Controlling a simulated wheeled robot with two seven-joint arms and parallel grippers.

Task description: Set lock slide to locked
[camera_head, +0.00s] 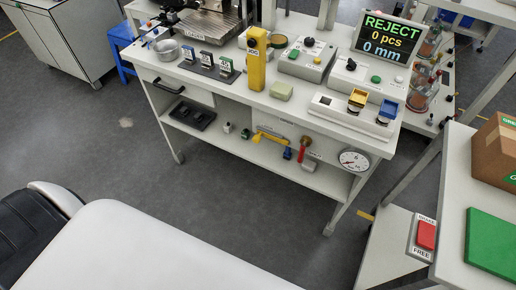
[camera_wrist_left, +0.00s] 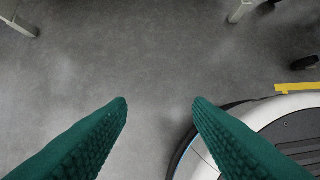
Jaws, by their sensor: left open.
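A small light plate with a red block (camera_head: 427,235) stands at the lower right, beside the side table's left edge. The lettering below the red block seems to read FREE; the word above it is too small to be sure of. It looks like a slide, but I cannot tell its position for certain. My left gripper (camera_wrist_left: 160,103) shows in the left wrist view with two green ribbed fingers spread wide. Nothing is between them but grey floor below. Neither gripper shows in the head view.
A white workbench (camera_head: 224,98) holds a metal bowl (camera_head: 167,50), a yellow post (camera_head: 257,62) and a screen reading REJECT (camera_head: 383,37). A side table (camera_head: 456,160) carries a cardboard box (camera_head: 496,150) and green panel (camera_head: 491,243). Floor before the bench is clear.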

